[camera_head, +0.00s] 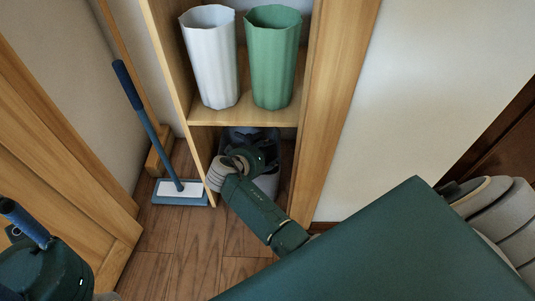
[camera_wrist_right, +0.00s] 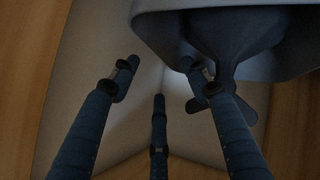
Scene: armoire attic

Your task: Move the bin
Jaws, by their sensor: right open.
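A grey bin (camera_head: 268,184) stands in the lower compartment of the wooden shelf, mostly hidden behind my right arm. In the right wrist view the bin (camera_wrist_right: 156,32) fills the upper right, with a dark shape along its inside or edge. My right gripper (camera_wrist_right: 162,82) is open and empty, its blue fingers spread. Its right finger overlaps the dark shape by the bin; contact cannot be told. In the head view the right gripper (camera_head: 252,140) reaches into the lower compartment. Part of my left gripper (camera_head: 28,228) shows at the lower left corner; its jaws are unclear.
A white bin (camera_head: 212,62) and a green bin (camera_head: 272,62) stand side by side on the shelf board (camera_head: 250,117) above. A blue mop (camera_head: 158,150) leans left of the shelf. The shelf's side panels (camera_head: 333,100) flank the compartment. Some wooden floor (camera_head: 190,240) in front is clear.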

